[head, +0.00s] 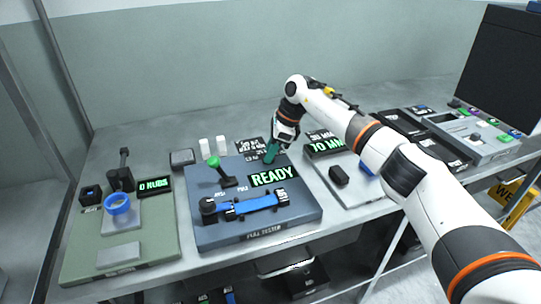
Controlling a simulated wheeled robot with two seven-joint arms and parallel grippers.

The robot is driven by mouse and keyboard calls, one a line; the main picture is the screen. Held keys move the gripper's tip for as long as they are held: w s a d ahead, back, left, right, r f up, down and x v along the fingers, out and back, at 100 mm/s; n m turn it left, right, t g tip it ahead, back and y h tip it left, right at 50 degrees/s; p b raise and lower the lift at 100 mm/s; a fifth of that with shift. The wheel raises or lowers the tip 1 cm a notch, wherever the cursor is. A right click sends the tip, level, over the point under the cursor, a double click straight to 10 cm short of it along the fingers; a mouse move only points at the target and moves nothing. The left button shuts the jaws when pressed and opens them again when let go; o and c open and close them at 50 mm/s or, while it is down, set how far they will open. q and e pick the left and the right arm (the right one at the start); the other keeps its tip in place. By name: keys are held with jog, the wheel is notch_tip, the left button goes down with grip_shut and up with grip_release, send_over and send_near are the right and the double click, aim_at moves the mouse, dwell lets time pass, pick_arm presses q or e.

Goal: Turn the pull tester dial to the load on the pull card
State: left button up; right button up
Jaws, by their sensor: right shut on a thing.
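The pull tester (298,210) is a blue-grey box in the middle of the bench. Its display (273,176) reads READY in green. A blue webbing strap (250,204) lies across it between two black clamps. A green-knobbed lever (222,172) stands at its back left. My right gripper (270,154) reaches down to the tester's back right corner and is shut on the dial there, which the fingers mostly hide. A dark card (249,147) with white print, likely the pull card, stands behind the tester; its text is too small to read surely. My left gripper is out of view.
Left is a green rub station (150,243) with a blue ring (117,204) and a display (154,187) reading 0 RUBS. Two white bottles (221,145) stand behind the tester. Right is a grey station (352,205) with a 70 MM display (327,146), under my right arm.

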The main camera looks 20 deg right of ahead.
jog(key=shift+w+r+n+g+b, duration=0.15)
jog(key=shift+n+g+b, duration=0.55)
jog(key=shift+n, duration=1.2)
jog(key=o, duration=1)
jog(key=p+v, duration=0.2)
jog(key=v, duration=1)
jog(key=shift+w+d, duration=0.1)
